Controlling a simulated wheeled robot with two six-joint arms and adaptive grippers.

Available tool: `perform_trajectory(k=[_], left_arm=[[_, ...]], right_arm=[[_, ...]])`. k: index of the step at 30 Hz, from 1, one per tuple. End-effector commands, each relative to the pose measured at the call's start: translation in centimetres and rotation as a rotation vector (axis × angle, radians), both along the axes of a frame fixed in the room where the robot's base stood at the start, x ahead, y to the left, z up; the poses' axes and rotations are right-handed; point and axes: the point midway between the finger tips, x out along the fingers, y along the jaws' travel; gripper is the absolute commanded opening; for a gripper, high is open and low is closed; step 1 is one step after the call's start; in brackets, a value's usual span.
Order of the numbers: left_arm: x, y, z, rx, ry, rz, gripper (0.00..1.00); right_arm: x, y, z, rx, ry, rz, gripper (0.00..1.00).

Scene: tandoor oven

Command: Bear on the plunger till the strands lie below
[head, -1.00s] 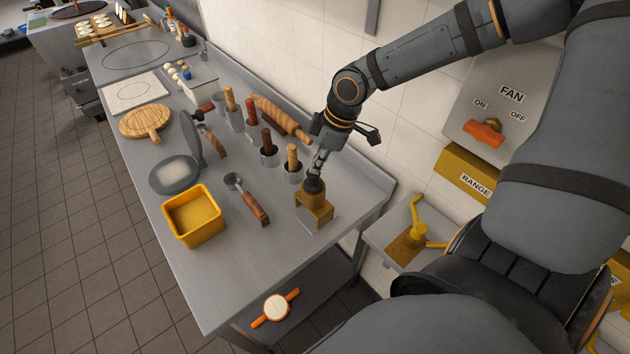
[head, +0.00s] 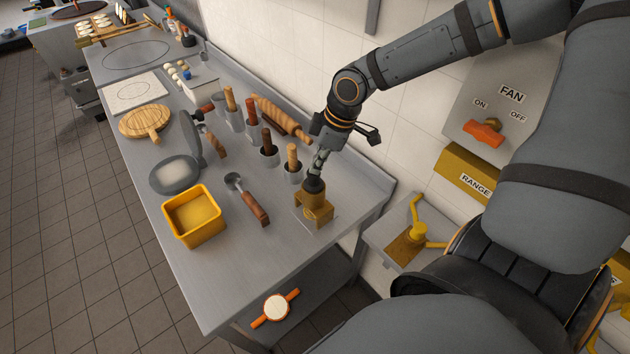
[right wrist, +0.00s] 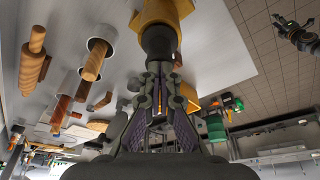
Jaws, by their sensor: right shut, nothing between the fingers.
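A brass press (head: 318,210) stands near the right edge of the steel table, on a pale plate. Its plunger has a dark round knob (head: 313,187) on top; the knob also shows in the right wrist view (right wrist: 158,42). My right gripper (head: 318,169) is shut and empty, pointing down with its fingertips at the top of the knob, seemingly touching it. In the right wrist view, the closed fingers (right wrist: 160,72) meet the knob. I see no strands; the space under the press is mostly hidden. A dark gripper-like part (right wrist: 298,38), probably my left gripper, shows small at the upper right.
A yellow square tub (head: 184,236) and a wooden-handled tool (head: 252,204) lie left of the press. Wooden-handled tools in metal cups (head: 292,174) stand behind it. A yellow crank device (head: 418,228) is to the right, past the table edge. The table's front is clear.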

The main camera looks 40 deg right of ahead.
Motion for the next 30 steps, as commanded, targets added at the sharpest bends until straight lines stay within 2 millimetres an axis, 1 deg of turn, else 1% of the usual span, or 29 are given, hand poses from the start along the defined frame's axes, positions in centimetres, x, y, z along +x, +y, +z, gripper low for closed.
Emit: perform_trajectory(k=[1,16,20,25,27,30], left_arm=[[0.0,0.0,-0.1,0.0,0.0,0.0,0.4],[0.0,0.0,0.1,0.0,0.0,0.0,0.4],[0.0,0.0,1.0,0.0,0.0,0.0,0.4],[0.0,0.0,2.8,0.0,0.0,0.0,0.4],[0.0,0.0,3.0,0.0,0.0,0.0,0.4],[0.0,0.0,2.8,0.0,0.0,0.0,0.4]], right_arm=[[-0.2,0.1,-0.2,0.001,0.007,0.002,0.0],[-0.2,0.1,-0.1,0.001,0.007,0.002,0.0],[-0.2,0.1,0.9,0.0,0.005,0.001,0.0],[-0.1,0.0,2.9,0.0,0.002,0.001,0.0],[-0.1,0.0,3.2,0.0,0.002,0.001,0.0],[-0.1,0.0,3.0,0.0,0.002,0.001,0.0]])
